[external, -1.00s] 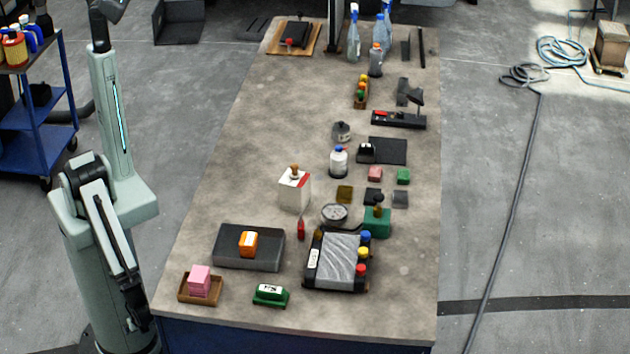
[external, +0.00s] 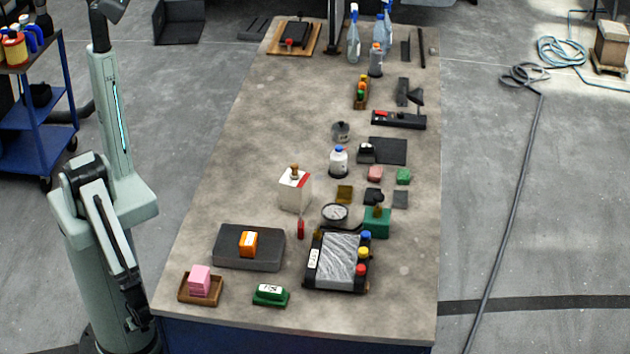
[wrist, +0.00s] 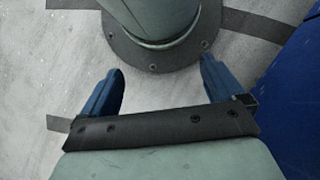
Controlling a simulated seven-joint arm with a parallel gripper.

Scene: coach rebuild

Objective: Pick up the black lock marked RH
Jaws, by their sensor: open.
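No RH marking is readable in any view. A small black block with a pale patch (external: 367,151) sits at the left edge of a flat black mat (external: 392,150), on the right side of the bench; I cannot tell whether it is the lock. Another small dark block (external: 374,196) lies nearer the front, with no readable mark. My gripper (wrist: 160,66) is open and empty in the wrist view, its blue fingers wide apart over the floor beside my own base. In the external view my arm hangs folded at the left, off the bench and far from both blocks.
A white box (external: 294,192), a white bottle (external: 338,162) and a dark grey slab (external: 249,258) stand between my arm and the dark blocks. A blue cart (external: 30,130) stands at far left.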

